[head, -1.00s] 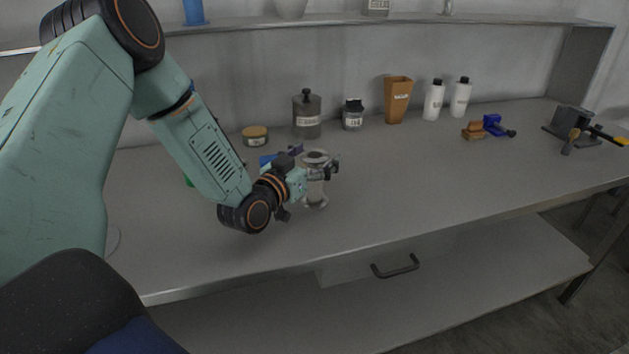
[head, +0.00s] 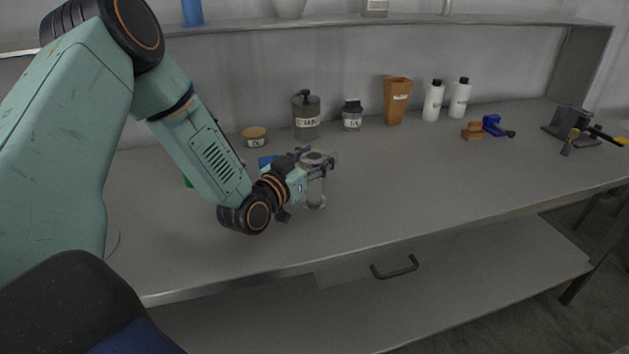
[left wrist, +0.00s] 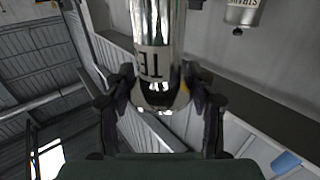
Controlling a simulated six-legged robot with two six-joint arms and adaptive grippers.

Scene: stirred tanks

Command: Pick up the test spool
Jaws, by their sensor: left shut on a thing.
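The test spool (head: 315,190) is a shiny metal cylinder with wider ends, standing upright on the grey bench top. In the left wrist view the spool (left wrist: 158,60) fills the top middle, with part of a dark-lettered label showing. My left gripper (head: 318,166) is shut on the spool, with its fingers around the upper part. In the left wrist view the dark fingers (left wrist: 160,98) lie on both sides of it. I cannot tell whether its foot touches the bench. My right gripper is not in view.
Along the back of the bench (head: 400,190) stand a round tin (head: 255,138), a grey canister (head: 306,120), a dark-lidded jar (head: 352,118), a brown container (head: 397,100) and two white bottles (head: 433,102). A vise-like block (head: 570,122) is far right. The front right bench is clear.

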